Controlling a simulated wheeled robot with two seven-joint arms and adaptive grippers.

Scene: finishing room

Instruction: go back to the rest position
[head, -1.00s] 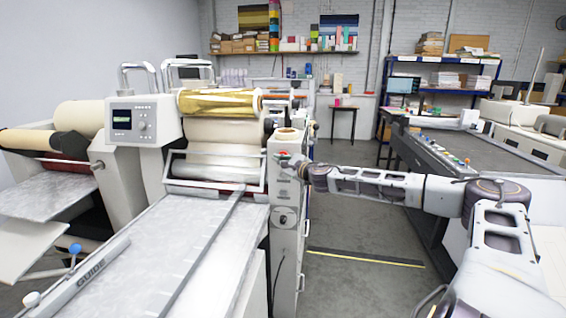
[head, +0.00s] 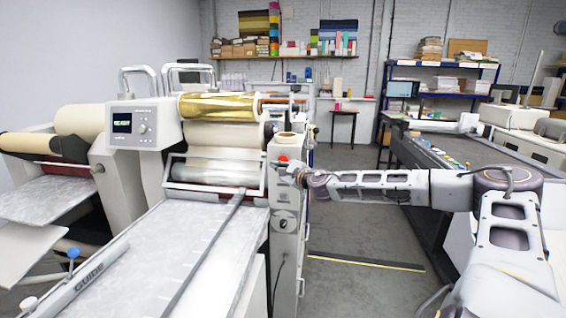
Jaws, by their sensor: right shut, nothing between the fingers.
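My right arm comes in from the lower right and reaches left across the aisle. Its gripper (head: 291,170) is shut and empty, close to the front of the white control column of the laminating machine (head: 286,240), just below a red button (head: 283,158). I cannot tell whether the fingertips touch the column. My left gripper is not in view.
The machine's feed table (head: 190,245) with its guide bar fills the lower left. A gold roll (head: 218,105) sits above it. The grey floor (head: 350,285) between has a yellow-black strip and is clear.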

